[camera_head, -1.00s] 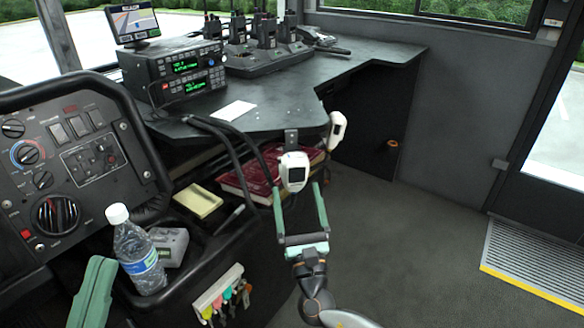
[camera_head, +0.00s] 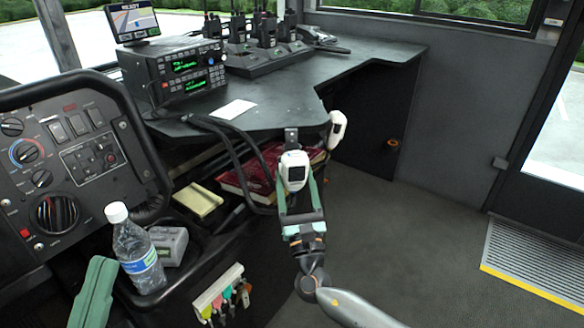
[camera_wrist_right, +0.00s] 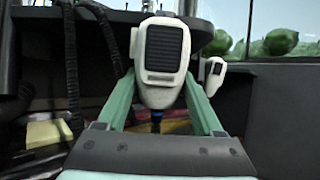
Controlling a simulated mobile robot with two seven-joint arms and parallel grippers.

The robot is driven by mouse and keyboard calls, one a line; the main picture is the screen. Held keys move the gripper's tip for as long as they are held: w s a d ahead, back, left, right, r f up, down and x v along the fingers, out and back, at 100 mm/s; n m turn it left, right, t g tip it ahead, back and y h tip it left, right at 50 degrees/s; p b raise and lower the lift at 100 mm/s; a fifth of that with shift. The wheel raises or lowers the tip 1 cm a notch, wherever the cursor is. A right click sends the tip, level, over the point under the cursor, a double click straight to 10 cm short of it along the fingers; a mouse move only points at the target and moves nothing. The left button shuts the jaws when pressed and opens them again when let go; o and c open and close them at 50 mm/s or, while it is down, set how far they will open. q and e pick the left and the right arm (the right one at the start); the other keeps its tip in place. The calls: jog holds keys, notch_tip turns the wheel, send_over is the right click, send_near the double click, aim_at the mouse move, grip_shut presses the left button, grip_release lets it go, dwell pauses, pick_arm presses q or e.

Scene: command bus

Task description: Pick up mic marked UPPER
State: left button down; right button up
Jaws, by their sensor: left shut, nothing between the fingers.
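A white hand mic (camera_head: 294,172) with a dark grille hangs at the front edge of the desk; it also shows large in the right wrist view (camera_wrist_right: 160,85). A second white mic (camera_head: 337,128) hangs to its right and further back, also in the right wrist view (camera_wrist_right: 213,75). No marking is readable on either. My right gripper (camera_head: 298,185) is open, its green fingers on both sides of the nearer mic's lower part; whether they touch it is unclear. My left gripper (camera_head: 95,290) is shut and empty at lower left, beside the bottle.
The dark desk (camera_head: 290,95) carries a radio unit (camera_head: 180,75) and several handheld radios. Black cables (camera_head: 235,150) hang left of the mic, and a red book (camera_head: 250,180) lies behind it. A water bottle (camera_head: 137,250) stands lower left. The floor at right is clear.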

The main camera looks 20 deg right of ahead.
aim_at(297, 167)
jog(key=c, duration=0.5)
jog(key=shift+r+p, duration=1.95)
jog(key=shift+r, duration=0.55)
jog(key=shift+c, duration=0.2)
jog(key=shift+s+a+r+p, duration=0.15)
jog(key=shift+s+p, duration=0.55)
jog(key=shift+s, duration=0.55)
jog(key=s, duration=0.2)
jog(key=s+p, duration=0.1)
jog(key=s, duration=0.1)
jog(key=shift+s+a+r+p, duration=0.2)
jog(key=shift+s+p, duration=0.05)
jog(key=shift+p, duration=0.05)
